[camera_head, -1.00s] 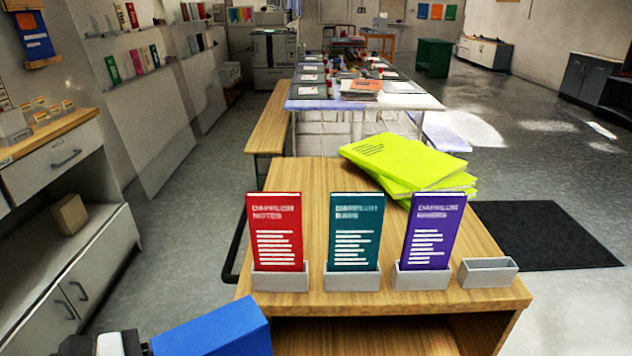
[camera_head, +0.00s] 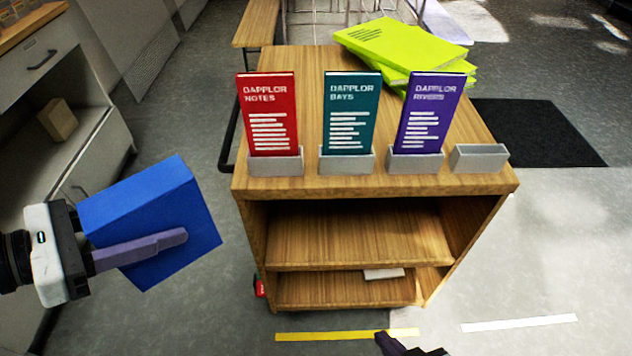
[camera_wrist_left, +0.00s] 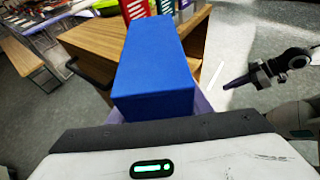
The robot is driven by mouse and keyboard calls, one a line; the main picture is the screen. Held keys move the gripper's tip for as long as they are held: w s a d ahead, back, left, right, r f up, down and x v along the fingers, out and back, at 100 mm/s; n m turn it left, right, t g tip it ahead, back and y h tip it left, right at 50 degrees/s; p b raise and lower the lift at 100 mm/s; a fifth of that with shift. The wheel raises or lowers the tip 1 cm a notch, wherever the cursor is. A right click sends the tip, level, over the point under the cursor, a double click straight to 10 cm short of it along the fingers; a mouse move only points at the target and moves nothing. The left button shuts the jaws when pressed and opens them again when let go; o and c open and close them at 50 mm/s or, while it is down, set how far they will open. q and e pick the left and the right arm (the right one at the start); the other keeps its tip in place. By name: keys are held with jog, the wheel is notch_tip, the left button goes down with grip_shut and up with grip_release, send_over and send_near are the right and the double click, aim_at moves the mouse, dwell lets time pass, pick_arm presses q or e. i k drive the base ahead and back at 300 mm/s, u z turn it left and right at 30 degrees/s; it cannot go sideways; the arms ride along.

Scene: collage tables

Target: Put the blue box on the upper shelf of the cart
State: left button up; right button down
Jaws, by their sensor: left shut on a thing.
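My left gripper (camera_head: 145,250) is shut on the blue box (camera_head: 150,210), to the left of the wooden cart (camera_head: 375,190). The box is tilted and clear of the cart, with a purple finger along its near side. The left wrist view shows the same blue box (camera_wrist_left: 155,65) between the fingers, with the cart behind it. The cart's upper shelf (camera_head: 350,235) is open at the front and its visible part is bare. My right gripper (camera_head: 385,340) is only partly in view at the bottom of the head view. It also shows in the left wrist view (camera_wrist_left: 230,84), apart from the box; its jaw opening is unclear.
Red, teal and purple booklets (camera_head: 268,115) stand in grey holders on the cart top, beside an empty grey holder (camera_head: 480,158). Lime books (camera_head: 400,45) lie behind. A pale flat object (camera_head: 384,273) lies on the lower shelf (camera_head: 330,290). Floor in front is clear.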

aim_at(312, 227)
jog(key=u, duration=1.4)
jog(key=k, duration=0.9)
jog(key=z, duration=1.45)
jog(key=i, duration=1)
jog(key=u, duration=0.05)
